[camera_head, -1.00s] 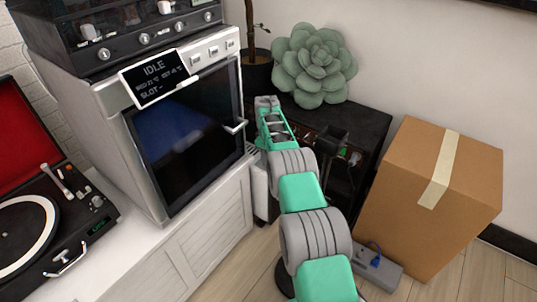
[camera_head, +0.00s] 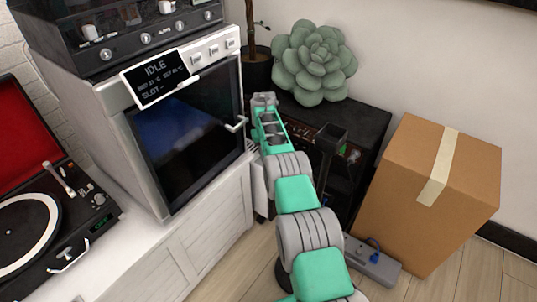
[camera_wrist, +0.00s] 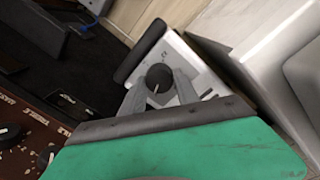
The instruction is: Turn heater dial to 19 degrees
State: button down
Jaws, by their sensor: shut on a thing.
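The heater (camera_wrist: 200,82) is a pale panel beside the cabinet in the wrist view. The heater dial (camera_wrist: 159,76) is a dark round knob with a small light pointer mark. My gripper (camera_wrist: 159,92) has its two grey fingers on either side of the dial and is shut on it. In the head view my gripper (camera_head: 264,101) points away beside the oven, and the dial is hidden. I cannot read the dial's numbers.
A white cabinet (camera_head: 215,235) bearing the oven (camera_head: 190,130) stands close on the left. A black amplifier (camera_head: 360,125) with a succulent (camera_head: 315,65) is behind my arm. A cardboard box (camera_head: 410,200) and a grey power strip (camera_head: 372,262) are on the right.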

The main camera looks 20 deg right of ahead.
dwell(0.3)
jog(key=c, duration=0.9)
grip_release()
jog(key=r+p, duration=0.1)
jog(key=r, duration=0.1)
jog(key=r+p, duration=0.1)
jog(key=r, duration=0.2)
jog(key=r+p, duration=0.2)
jog(key=r, duration=0.1)
jog(key=shift+a, duration=0.25)
jog(key=shift+f, duration=0.1)
